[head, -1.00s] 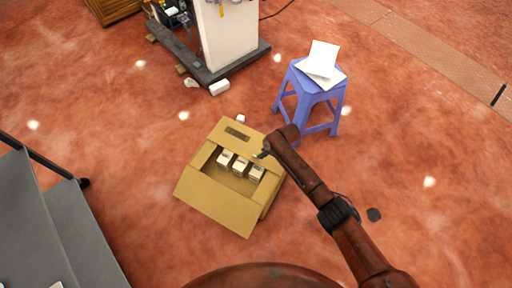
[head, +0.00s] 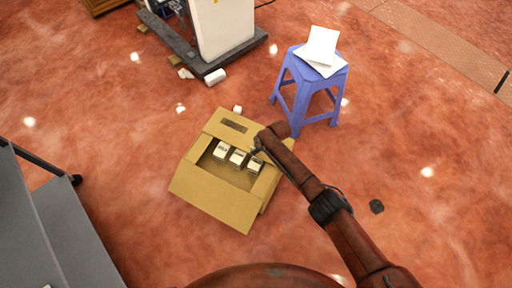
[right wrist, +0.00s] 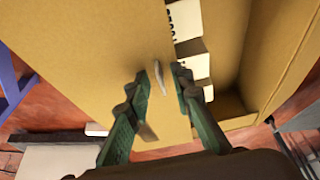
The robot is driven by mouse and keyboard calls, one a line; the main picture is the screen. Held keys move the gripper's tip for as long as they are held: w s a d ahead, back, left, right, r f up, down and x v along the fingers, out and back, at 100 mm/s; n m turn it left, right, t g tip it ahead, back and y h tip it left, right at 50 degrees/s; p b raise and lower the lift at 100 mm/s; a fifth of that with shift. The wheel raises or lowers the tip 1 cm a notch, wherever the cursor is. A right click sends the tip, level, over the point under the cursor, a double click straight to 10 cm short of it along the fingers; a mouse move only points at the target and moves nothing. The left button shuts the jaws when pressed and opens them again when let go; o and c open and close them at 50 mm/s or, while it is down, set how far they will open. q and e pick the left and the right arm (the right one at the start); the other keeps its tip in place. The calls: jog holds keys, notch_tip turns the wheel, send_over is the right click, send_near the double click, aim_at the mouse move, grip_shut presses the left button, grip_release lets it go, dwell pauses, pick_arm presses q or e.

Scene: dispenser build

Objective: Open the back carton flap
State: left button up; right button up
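The tan carton (head: 214,200) stands on the floor with its top partly open. Its back flap (head: 213,127), with a dark slot (head: 234,126), slopes at the far side of the opening. Several small white boxes (head: 238,158) stand inside. My right gripper (head: 258,146) is at the carton's right side, near the right end of the back flap. In the right wrist view, its green fingers (right wrist: 161,87) are apart over tan cardboard (right wrist: 90,50), beside a thin pale sliver (right wrist: 162,76). I cannot tell whether they touch the cardboard. My left gripper is out of view.
A blue stool (head: 318,73) with white papers stands behind the carton to the right. A white machine on a dark base (head: 207,72) stands at the back. Grey panels (head: 30,225) are at the left. The floor right of the carton is mostly clear.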

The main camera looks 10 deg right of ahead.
jog(key=shift+c, duration=0.7)
grip_shut()
jog(key=shift+f, duration=0.1)
